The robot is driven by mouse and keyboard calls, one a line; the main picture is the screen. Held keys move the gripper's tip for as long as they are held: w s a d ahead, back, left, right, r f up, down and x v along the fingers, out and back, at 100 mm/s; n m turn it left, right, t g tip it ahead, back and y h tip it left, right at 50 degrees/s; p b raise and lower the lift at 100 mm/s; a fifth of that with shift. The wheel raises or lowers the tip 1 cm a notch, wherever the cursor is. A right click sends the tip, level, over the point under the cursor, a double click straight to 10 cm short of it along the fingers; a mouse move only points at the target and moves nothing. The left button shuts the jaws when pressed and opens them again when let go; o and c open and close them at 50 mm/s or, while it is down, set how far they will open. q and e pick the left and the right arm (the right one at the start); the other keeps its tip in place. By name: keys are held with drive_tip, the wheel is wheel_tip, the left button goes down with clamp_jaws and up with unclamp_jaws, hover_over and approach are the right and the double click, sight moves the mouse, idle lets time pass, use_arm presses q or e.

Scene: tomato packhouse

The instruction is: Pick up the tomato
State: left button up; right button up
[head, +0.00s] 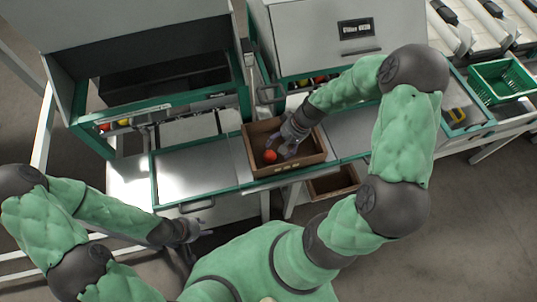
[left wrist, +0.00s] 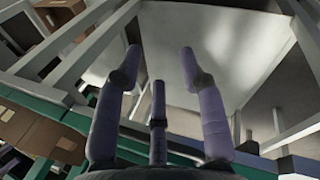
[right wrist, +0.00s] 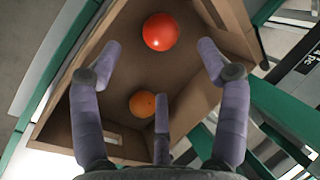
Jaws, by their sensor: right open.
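A red tomato (head: 270,156) lies in a brown box (head: 312,160) on the bench. In the right wrist view, the red tomato (right wrist: 160,31) is beyond my fingertips, near the far part of the box floor. A smaller-looking orange tomato (right wrist: 142,104) lies nearer, between my left and middle fingers in that view. My right gripper (head: 284,148) is open over the box, with nothing held; its fingers (right wrist: 158,62) are spread. My left gripper (head: 200,235) is low, away from the box, in front of the bench. Its fingers (left wrist: 157,65) are apart and empty.
The box walls surround the right gripper closely. A bare metal tray (head: 195,172) lies left of the box. Grey machine housings stand behind it. A lower brown box (head: 333,182) sits below the bench edge. A green crate (head: 500,80) stands far right.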

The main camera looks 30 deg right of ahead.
sight(272, 154)
drive_tip(key=x, duration=0.3)
drive_tip(key=shift+w+f+b, duration=0.15)
drive_tip(key=shift+f+b, duration=0.05)
drive_tip(key=shift+b, duration=0.15)
drive_tip(key=shift+a+f, duration=0.3)
drive_tip(key=shift+f, duration=0.2)
drive_tip(key=b+x, duration=0.1)
drive_tip(key=x, duration=0.3)
drive_tip(key=shift+f, duration=0.15)
drive_tip(key=c, duration=0.9)
